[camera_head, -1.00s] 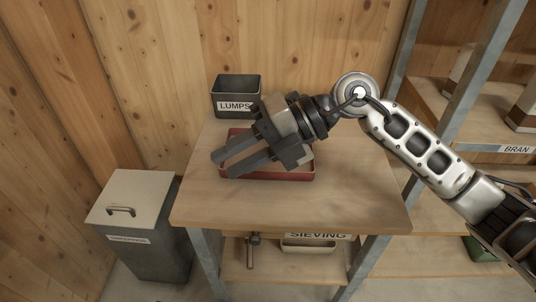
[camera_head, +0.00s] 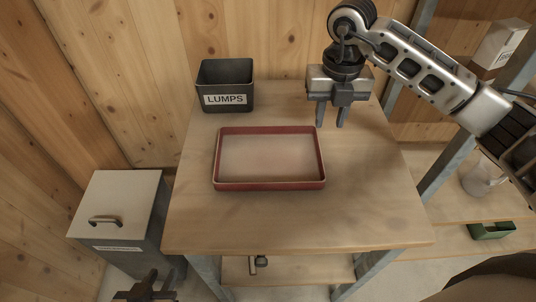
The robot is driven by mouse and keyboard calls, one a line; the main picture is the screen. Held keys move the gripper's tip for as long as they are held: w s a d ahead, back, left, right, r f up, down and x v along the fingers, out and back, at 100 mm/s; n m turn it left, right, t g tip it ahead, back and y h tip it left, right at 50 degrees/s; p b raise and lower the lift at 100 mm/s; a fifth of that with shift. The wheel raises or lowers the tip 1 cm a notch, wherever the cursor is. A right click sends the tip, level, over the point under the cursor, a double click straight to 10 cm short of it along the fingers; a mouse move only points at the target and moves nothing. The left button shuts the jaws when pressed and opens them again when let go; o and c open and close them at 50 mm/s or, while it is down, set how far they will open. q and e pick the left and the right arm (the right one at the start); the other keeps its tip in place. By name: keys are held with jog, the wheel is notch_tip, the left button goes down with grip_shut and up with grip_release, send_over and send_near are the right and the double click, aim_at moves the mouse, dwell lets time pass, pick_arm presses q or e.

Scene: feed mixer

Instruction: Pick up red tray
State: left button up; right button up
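The red tray (camera_head: 268,185) lies flat on the wooden table, a shallow rectangle with red walls and a pale, bare-looking inside. My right gripper (camera_head: 332,124) is above the back right of the table, beyond the tray's right back corner and apart from it. Its two fingers point down with a gap between them, empty. My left gripper (camera_head: 150,286) shows only in part at the bottom edge, low in front of the table and far from the tray; its finger opening is unclear.
A dark bin marked LUMPS (camera_head: 226,98) stands behind the tray at the table's back left. A grey lidded bin (camera_head: 117,215) stands on the floor at left. Shelves with a green tray (camera_head: 491,230) are at right. The table's front (camera_head: 300,225) is clear.

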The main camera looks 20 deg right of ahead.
jog(key=p, duration=0.1)
send_over(322, 146)
jog(key=s+a, duration=0.3)
jog(key=s, duration=0.1)
notch_tip(322, 146, down, 9)
jog(key=shift+w+d+f, duration=0.1)
jog(key=shift+w+d, duration=0.05)
jog(key=shift+c, duration=0.3)
grip_shut()
